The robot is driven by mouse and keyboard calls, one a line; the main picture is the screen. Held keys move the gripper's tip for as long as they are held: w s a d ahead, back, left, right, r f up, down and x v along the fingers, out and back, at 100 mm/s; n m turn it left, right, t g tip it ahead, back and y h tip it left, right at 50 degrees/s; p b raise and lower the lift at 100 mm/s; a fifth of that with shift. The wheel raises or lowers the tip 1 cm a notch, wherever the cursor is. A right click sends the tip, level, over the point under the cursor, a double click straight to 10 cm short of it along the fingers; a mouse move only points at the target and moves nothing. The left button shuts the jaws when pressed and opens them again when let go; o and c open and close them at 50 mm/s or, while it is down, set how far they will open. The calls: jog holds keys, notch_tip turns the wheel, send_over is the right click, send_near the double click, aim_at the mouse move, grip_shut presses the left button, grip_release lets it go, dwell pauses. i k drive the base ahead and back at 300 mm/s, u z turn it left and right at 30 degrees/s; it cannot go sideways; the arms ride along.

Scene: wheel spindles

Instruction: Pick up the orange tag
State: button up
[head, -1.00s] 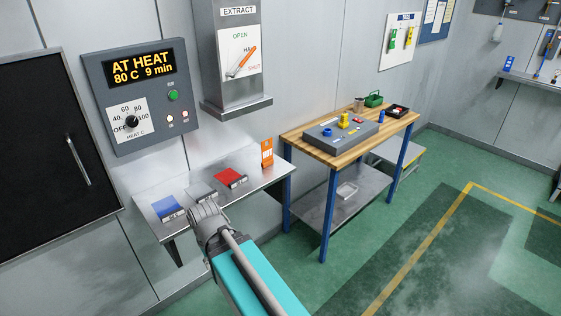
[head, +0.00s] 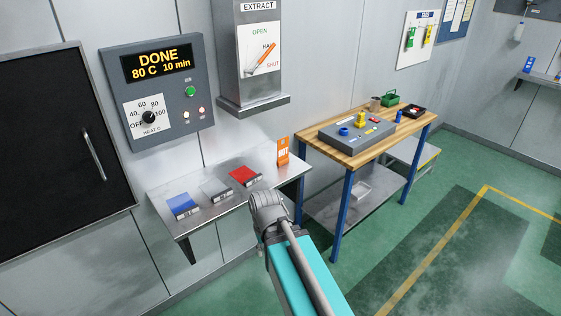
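The orange tag (head: 283,150) stands upright at the right end of the steel wall shelf (head: 215,207), close to the wall, with white lettering on its face. My gripper (head: 266,205) is in front of the shelf's front edge, below and a little left of the tag and apart from it. My wrist hides the fingertips, so I cannot see whether they are open or shut.
Blue (head: 183,206), grey (head: 215,189) and red (head: 244,176) pads lie on the shelf left of the tag. The extract box (head: 254,104) overhangs the shelf. A wooden-topped workbench (head: 345,153) stands to the right. A control panel (head: 158,90) reads DONE, 80 C, 10 min.

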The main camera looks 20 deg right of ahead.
aim_at(283, 159)
jog(key=z, duration=0.1)
jog(key=i, duration=1)
jog(key=u, duration=0.05)
